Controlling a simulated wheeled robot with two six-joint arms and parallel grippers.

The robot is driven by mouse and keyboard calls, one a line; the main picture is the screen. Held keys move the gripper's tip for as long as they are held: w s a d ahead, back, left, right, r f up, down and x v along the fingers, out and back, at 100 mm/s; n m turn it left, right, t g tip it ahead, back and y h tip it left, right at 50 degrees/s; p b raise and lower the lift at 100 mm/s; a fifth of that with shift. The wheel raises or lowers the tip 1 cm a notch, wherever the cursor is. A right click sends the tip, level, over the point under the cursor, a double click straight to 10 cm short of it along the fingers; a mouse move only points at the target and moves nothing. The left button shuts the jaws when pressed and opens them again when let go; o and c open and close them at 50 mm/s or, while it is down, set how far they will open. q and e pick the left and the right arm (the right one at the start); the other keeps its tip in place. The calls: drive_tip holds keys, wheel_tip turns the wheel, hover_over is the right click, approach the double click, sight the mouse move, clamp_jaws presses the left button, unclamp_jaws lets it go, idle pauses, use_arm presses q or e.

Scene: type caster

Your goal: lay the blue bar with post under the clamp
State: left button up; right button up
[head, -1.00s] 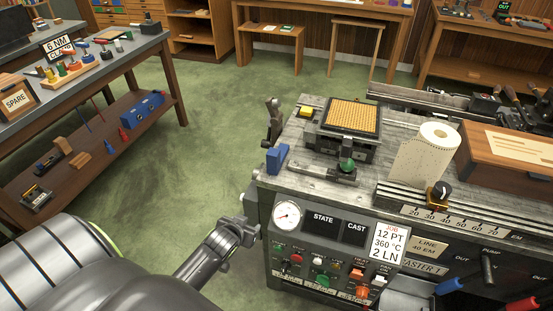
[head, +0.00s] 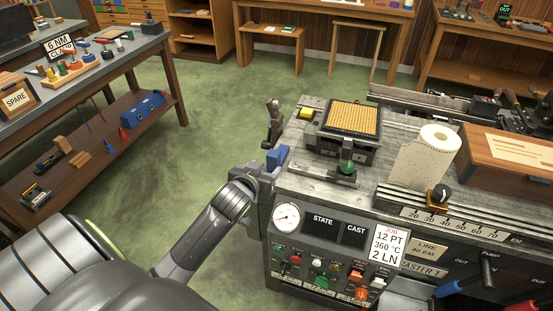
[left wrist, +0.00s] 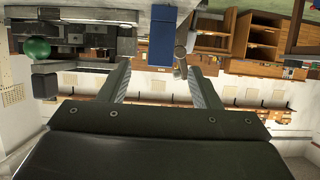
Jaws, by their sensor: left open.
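The blue bar (head: 276,156) stands at the left front corner of the machine top; I cannot make out its post. It also shows in the left wrist view as an upright blue block (left wrist: 163,37), ahead of and between my fingers. My left gripper (head: 266,176) is just in front of the bar and partly hides its lower part. Its two fingers (left wrist: 158,68) are apart with nothing between them. A green knob (head: 347,168), which looks like the clamp's, sits on a grey metal piece right of the bar; it also shows in the left wrist view (left wrist: 37,47). My right gripper is not seen.
A grid-topped block (head: 351,118) stands behind the green knob. A dark lever (head: 273,121) and a yellow button (head: 306,112) are behind the bar. A paper roll (head: 437,138) and wooden box (head: 515,155) lie to the right. Open floor is left of the machine.

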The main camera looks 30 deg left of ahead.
sight(272, 161)
use_arm(q)
drive_tip(key=x, duration=0.5)
drive_tip(key=shift+w, duration=0.1)
drive_tip(key=shift+w+a+f+p, duration=0.15)
drive_tip(key=shift+w+f+p, duration=0.1)
drive_tip(key=shift+w+p, duration=0.2)
drive_tip(key=x, duration=0.3)
drive_tip(key=shift+s+f+p, duration=0.1)
drive_tip(key=shift+f+p, duration=0.15)
drive_tip(key=shift+p, duration=0.1)
drive_tip(key=shift+w+a+f, duration=0.1)
drive_tip(key=shift+w+f, duration=0.2)
drive_tip(key=shift+w, duration=0.3)
drive_tip(key=shift+c, duration=0.5)
